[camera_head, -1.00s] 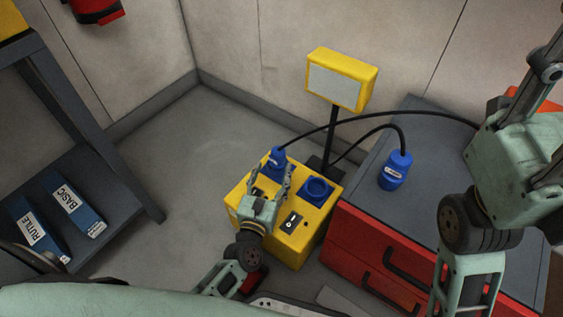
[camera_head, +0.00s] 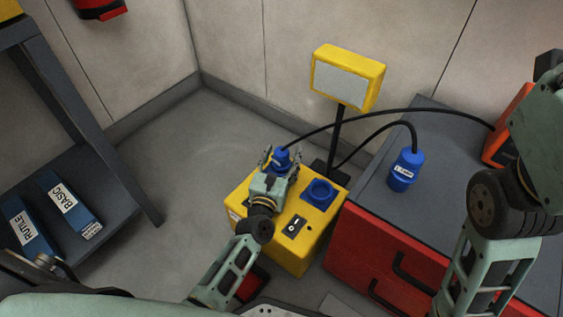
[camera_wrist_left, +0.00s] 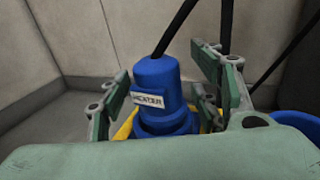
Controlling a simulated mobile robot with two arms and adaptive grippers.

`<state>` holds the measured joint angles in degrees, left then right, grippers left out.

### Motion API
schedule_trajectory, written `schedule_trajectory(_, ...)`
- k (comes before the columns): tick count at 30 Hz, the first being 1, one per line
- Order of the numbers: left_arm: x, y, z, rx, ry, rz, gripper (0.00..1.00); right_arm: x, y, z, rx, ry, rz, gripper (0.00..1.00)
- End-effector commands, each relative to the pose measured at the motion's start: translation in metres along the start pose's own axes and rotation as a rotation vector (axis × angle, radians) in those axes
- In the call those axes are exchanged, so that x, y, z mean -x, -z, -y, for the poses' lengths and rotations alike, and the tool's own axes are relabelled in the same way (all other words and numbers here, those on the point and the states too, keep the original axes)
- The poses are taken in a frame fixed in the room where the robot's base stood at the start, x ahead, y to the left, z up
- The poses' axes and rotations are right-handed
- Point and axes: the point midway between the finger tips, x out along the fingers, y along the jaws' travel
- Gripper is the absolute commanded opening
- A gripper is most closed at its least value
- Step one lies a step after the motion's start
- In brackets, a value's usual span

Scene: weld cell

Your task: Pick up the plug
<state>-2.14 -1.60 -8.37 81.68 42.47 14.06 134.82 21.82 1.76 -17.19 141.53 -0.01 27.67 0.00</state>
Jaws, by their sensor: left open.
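A blue plug (camera_head: 281,157) with a black cable stands upright at the back left of the yellow box (camera_head: 278,248). In the left wrist view this plug (camera_wrist_left: 157,78) carries a label reading HEATER. My left gripper (camera_head: 280,163) is open, with its fingers on either side of the plug; whether they touch it I cannot tell. The plug's lower part is partly hidden by the gripper.
An empty blue socket (camera_head: 321,192) and a switch (camera_head: 294,227) are on the yellow box. A yellow-framed panel (camera_head: 343,80) stands on a post behind. The red cabinet (camera_head: 390,250) is close on the right. A dark shelf (camera_head: 110,205) with blue boxes is at left.

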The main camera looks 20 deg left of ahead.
Motion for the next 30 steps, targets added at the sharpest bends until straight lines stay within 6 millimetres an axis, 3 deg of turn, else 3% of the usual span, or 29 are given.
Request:
schedule_trajectory(19, 0.0004, -0.0003, -0.0003, -0.001, 0.000, 0.001, 0.05, -0.0001, 0.0003, 0.0002, 0.000, 0.000, -0.001, 0.40)
schedule_trajectory(30, 0.0001, -0.0065, -0.0005, 0.000, -0.001, 0.003, 0.03, -0.0037, 0.0001, -0.0004, -0.001, 0.000, -0.003, 0.40)
